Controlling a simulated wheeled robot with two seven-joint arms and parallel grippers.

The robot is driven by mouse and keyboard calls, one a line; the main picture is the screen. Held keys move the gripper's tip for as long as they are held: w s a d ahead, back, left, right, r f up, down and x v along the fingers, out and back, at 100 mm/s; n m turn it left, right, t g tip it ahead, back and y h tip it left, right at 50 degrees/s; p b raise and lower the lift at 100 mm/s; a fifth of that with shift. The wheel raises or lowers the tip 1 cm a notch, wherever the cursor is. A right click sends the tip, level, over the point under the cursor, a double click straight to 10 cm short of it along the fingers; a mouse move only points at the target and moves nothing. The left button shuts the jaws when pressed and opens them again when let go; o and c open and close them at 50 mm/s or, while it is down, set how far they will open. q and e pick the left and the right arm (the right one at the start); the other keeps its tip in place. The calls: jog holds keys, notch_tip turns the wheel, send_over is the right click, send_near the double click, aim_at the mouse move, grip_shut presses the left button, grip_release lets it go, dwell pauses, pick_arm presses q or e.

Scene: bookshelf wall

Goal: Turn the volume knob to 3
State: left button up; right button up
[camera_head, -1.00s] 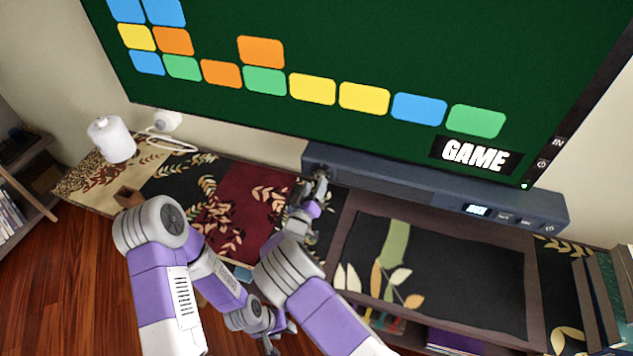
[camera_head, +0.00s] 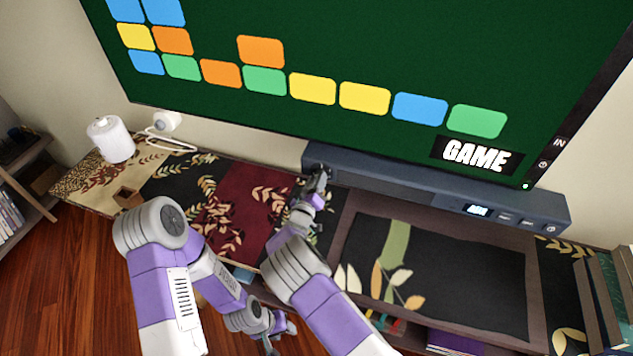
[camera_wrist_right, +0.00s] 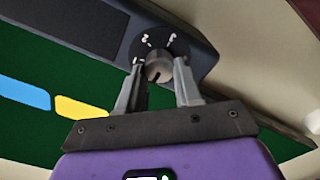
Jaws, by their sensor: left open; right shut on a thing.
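The volume knob (camera_wrist_right: 158,68) is a small grey cylinder on a dark round dial with white marks, seen in the right wrist view at the end of the soundbar (camera_wrist_right: 90,22). A dark pointer slot shows on its face; the digits are too small to read surely. My right gripper (camera_wrist_right: 160,80) has one finger on each side of the knob and is shut on it. In the head view my right gripper (camera_head: 321,178) is at the left end of the soundbar (camera_head: 420,187), hiding the knob. My left gripper (camera_head: 272,345) is low, open and away from the soundbar.
A large screen (camera_head: 330,60) stands behind the soundbar. The soundbar's right part has a small lit display (camera_head: 477,210) and buttons. A white cylinder (camera_head: 111,139) and a white camera-like device (camera_head: 167,122) stand at the left. Books (camera_head: 600,300) stand at the right.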

jog(key=m+b, duration=0.7)
jog(key=m, duration=1)
jog(key=m+b, duration=0.6)
jog(key=m, duration=1.2)
jog(key=shift+d+f+m+b, duration=0.2)
jog(key=shift+m+b, duration=0.1)
jog(key=shift+b, duration=0.1)
jog(key=shift+m, duration=0.3)
